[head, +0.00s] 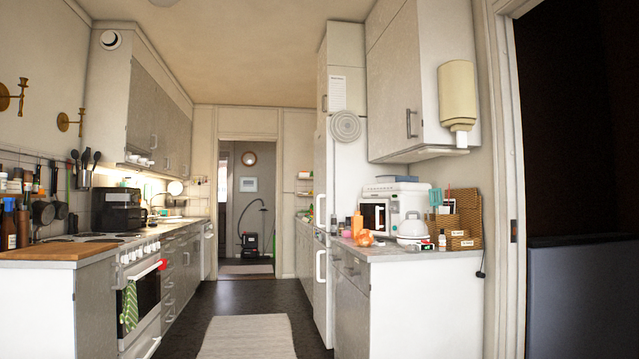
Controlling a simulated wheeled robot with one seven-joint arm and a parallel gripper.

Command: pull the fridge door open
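A tall white fridge unit (349,167) stands right of the middle, behind the right-hand counter. Its door front (320,180) faces the aisle and shows only at a steep angle. Two white bar handles show on that front, an upper handle (321,209) and a lower handle (320,265). The doors look shut. The counter and the things on it hide much of the unit's near side. My gripper is not in view.
A right counter (420,252) with a microwave (376,216) and baskets stands before the fridge. A cooker (140,295) with a towel (129,307) lines the left. The aisle between holds a pale rug (247,337) and looks otherwise clear. A doorway (248,200) opens beyond.

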